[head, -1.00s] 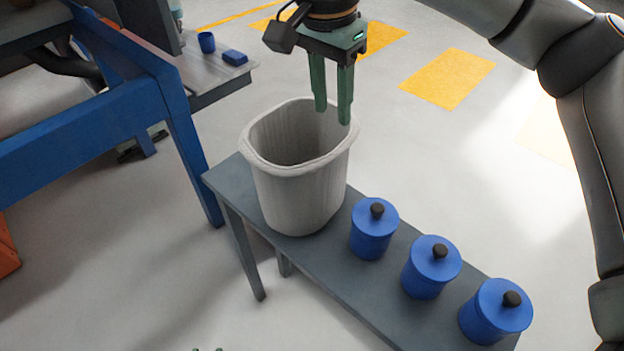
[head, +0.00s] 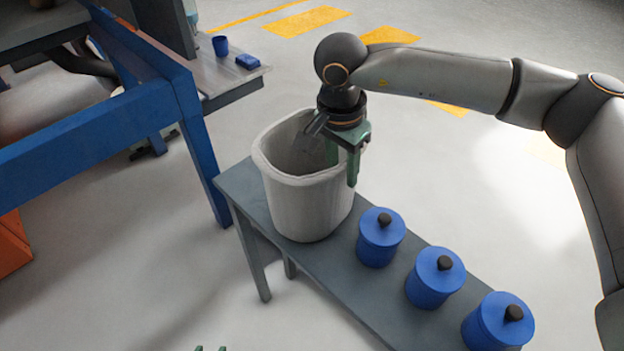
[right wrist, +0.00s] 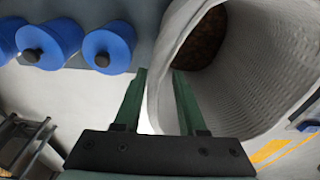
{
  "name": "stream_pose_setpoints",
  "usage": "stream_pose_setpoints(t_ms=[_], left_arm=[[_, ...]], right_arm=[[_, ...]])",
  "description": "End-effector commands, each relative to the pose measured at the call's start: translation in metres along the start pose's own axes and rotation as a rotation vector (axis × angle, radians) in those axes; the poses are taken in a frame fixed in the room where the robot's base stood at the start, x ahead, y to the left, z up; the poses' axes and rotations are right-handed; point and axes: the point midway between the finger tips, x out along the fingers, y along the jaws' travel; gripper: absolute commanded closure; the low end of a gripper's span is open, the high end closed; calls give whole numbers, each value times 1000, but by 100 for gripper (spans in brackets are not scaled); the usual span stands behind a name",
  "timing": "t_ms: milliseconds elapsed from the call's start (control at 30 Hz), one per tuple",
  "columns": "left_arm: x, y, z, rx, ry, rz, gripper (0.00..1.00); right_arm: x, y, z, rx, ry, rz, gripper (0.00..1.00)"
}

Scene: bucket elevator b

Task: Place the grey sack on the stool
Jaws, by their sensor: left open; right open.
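The grey sack (head: 308,208) stands upright and open-topped on the left end of a narrow grey bench (head: 342,283). In the right wrist view the sack (right wrist: 250,65) shows its ribbed inner wall and dark brown contents. My right gripper (head: 344,170) is open at the sack's right rim. One finger is inside the mouth and the other outside, with the wall between them; the right wrist view shows the fingers (right wrist: 160,75) apart. Only the green fingertips of my left gripper (head: 210,348) show at the bottom edge. I cannot pick out a separate stool.
Several blue lidded canisters (head: 433,278) line the bench right of the sack. A blue-framed workbench (head: 188,110) stands at left, with a blue cup (head: 220,45) on it. An orange object (head: 12,245) is at the left edge. The floor right of the bench is clear.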

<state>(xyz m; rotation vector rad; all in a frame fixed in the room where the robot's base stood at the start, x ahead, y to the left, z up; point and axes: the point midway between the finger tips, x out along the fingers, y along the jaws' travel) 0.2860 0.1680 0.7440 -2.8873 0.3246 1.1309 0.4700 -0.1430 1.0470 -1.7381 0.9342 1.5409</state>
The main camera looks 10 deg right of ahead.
Motion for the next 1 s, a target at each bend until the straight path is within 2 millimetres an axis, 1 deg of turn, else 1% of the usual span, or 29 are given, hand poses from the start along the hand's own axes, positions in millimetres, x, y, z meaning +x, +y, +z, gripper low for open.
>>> stream_pose_setpoints(t_ms=[100,267,600,1000], left_arm=[[0,0,-1,0,0,0,50],[0,0,0,1,1,0,50],[0,0,-1,1,1,0,50],[0,0,-1,2,1,0,50]], right_arm=[[4,0,0,0,0,-1,60],[4,0,0,0,0,-1,61],[3,0,0,0,0,-1,99],[4,0,0,0,0,2,100]])
